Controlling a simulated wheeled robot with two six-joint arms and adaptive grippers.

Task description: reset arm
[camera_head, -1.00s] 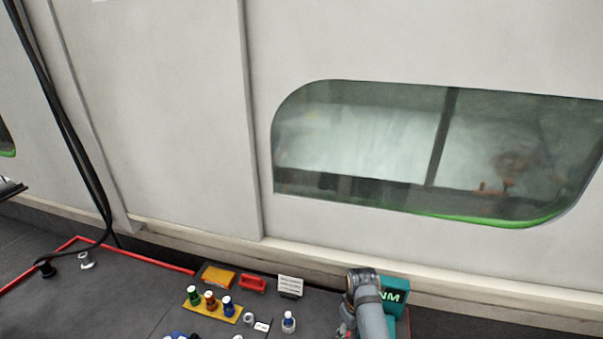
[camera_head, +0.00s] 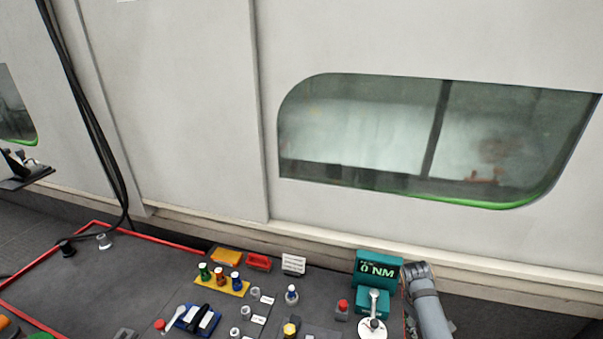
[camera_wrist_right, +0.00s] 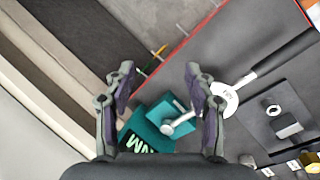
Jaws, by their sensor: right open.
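My right gripper (camera_wrist_right: 158,84) is open in the right wrist view, with its two fingers spread and nothing between the tips. In that view the teal torque meter (camera_wrist_right: 150,128) lies below and beyond the fingers, apart from them as far as I can tell. In the head view my right arm (camera_head: 430,305) comes up at the lower right, just right of the teal meter (camera_head: 377,268), which reads 0 NM. My left gripper is not in view.
The dark table (camera_head: 95,285) has a red edge line. It holds a yellow rack (camera_head: 222,285) with coloured bottles, a blue tray (camera_head: 198,319), a red box (camera_head: 258,262) and a white-headed tool (camera_head: 372,325). A windowed wall (camera_head: 200,120) stands behind. The table's left part is mostly clear.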

